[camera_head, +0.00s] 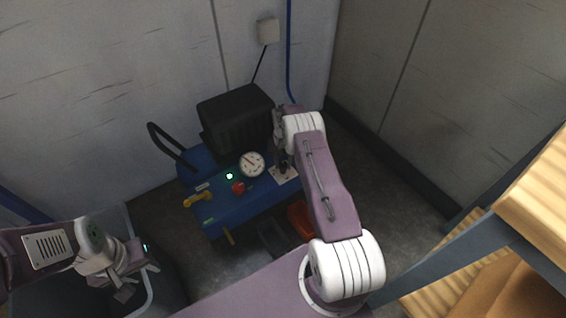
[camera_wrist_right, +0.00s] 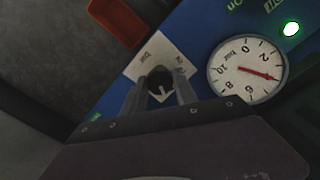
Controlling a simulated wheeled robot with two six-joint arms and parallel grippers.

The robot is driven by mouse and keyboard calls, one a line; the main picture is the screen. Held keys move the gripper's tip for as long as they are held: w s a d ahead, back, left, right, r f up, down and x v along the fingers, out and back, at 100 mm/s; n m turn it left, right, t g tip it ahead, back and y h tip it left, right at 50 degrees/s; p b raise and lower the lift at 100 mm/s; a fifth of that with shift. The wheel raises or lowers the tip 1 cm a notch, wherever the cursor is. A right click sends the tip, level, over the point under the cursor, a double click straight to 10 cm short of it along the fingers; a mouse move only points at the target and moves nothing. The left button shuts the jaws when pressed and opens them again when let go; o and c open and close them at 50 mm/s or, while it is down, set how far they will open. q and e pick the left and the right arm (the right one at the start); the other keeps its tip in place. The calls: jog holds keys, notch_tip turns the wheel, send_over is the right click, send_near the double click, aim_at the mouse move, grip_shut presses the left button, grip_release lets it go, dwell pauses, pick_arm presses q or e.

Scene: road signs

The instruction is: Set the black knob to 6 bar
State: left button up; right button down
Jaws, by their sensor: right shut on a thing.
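The black knob (camera_wrist_right: 160,80) sits on a white scale plate (camera_wrist_right: 145,62) in the right wrist view. My right gripper (camera_wrist_right: 161,92) is shut on it, with one finger on each side. A white mark shows on the knob's face. The plate (camera_head: 284,175) also shows in the head view under my right gripper (camera_head: 282,160). The round gauge (camera_wrist_right: 247,73) beside it has a red needle lying between about 4 and 6. My left gripper (camera_head: 138,281) is open and empty at the lower left, away from the blue compressor (camera_head: 235,210).
The compressor has a red button (camera_head: 238,188), a green light (camera_head: 229,176), a yellow handle (camera_head: 197,199) and a black motor housing (camera_head: 236,115). A grey bin (camera_head: 150,290) is at lower left. Wooden shelving (camera_head: 535,200) stands at right. Walls close the back.

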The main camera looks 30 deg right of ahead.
aim_at(283, 164)
jog(key=shift+m, duration=1.7)
jog(key=c, duration=1)
grip_release()
jog(key=shift+o, duration=0.2)
notch_tip(283, 164, up, 9)
jog(key=p, duration=0.5)
